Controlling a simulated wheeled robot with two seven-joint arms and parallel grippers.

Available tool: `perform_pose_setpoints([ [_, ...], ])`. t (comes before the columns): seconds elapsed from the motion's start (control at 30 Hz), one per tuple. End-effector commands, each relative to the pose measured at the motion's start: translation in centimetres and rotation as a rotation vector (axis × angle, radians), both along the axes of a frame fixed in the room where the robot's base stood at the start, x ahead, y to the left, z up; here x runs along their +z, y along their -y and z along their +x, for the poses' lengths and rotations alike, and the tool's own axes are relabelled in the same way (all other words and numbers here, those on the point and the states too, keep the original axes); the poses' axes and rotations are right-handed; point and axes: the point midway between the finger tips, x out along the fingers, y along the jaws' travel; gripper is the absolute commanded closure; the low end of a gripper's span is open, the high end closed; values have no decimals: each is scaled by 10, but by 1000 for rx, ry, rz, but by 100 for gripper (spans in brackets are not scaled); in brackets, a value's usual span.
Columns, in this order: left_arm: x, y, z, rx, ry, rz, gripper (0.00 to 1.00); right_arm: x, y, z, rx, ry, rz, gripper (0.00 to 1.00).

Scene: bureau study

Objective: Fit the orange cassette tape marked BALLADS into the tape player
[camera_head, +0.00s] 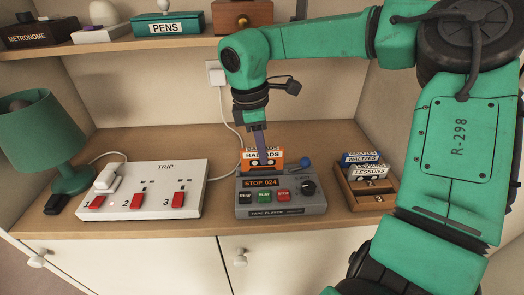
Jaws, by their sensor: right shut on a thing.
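The orange cassette tape (276,164) marked BALLADS stands upright at the back of the tape player (300,208). My right gripper (262,158) points down from above and is shut on it. One finger covers part of the tape's front. The lower edge of the tape meets the top of the player in this view; I cannot tell whether it is in the slot or just above or behind it. The player's display reads STOP 024, with several buttons, a black knob and a blue-topped lever (305,162). My left gripper is not in view.
A wooden tray (364,200) with WALTZES and LESSONS tapes (368,173) stands right of the player. A white switch box (150,190) marked TRIP and a green lamp (38,125) stand left. A shelf with a PENS box (167,25) is above.

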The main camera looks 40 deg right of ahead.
Motion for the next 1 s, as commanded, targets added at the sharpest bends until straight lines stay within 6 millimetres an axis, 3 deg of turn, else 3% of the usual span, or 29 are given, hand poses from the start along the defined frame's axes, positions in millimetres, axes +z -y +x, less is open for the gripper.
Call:
perform_pose_setpoints([
  [1.0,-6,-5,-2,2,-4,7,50,0,-2,-1,1,0,0,100],
])
